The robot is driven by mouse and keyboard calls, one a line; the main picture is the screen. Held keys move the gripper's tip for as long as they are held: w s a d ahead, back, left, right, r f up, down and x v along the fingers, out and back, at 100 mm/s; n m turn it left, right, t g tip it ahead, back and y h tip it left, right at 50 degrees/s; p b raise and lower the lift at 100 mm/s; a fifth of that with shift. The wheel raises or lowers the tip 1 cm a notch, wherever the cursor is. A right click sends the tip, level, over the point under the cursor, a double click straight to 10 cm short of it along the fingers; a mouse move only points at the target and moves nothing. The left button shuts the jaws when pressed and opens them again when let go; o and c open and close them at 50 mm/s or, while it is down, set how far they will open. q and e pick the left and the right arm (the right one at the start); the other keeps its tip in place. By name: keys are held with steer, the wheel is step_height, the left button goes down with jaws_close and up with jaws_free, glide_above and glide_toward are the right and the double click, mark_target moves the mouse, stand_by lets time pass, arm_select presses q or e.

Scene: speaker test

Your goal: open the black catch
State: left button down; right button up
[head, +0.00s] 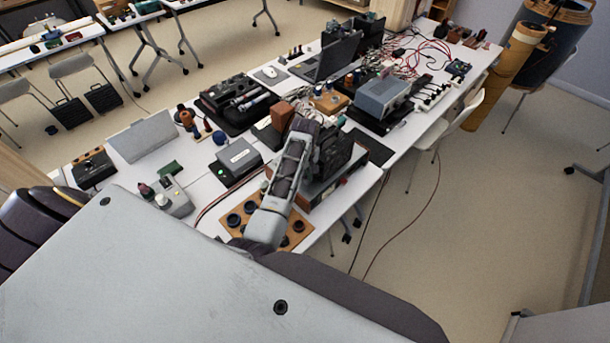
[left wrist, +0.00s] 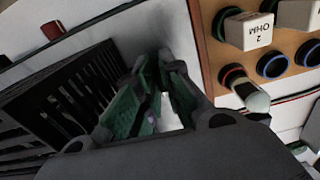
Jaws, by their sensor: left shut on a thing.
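My left gripper (head: 328,158) reaches over the front of the bench in the head view, above a dark box with a grey front (head: 345,188). In the left wrist view its green-padded fingers (left wrist: 152,88) are nearly together. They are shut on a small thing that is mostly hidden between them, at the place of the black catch. The catch's own shape and position cannot be made out. A black slatted panel (left wrist: 50,90) lies left of the fingers. My right gripper is not in view.
A wooden terminal board (head: 236,208) with black sockets sits beside my arm; it also shows in the left wrist view (left wrist: 213,58) with a block marked 2 OHM (left wrist: 248,32). A grey box (head: 238,158), an open laptop (head: 328,60) and tangled wires (head: 425,50) crowd the bench.

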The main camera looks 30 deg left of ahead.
arm_select(q)
steer(key=shift+r, duration=0.1)
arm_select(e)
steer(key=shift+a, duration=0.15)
arm_select(q)
steer(key=c, duration=1.6)
jaws_free()
steer(key=shift+o, duration=0.2)
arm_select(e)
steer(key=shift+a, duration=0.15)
arm_select(q)
step_height(320, 180, up, 12)
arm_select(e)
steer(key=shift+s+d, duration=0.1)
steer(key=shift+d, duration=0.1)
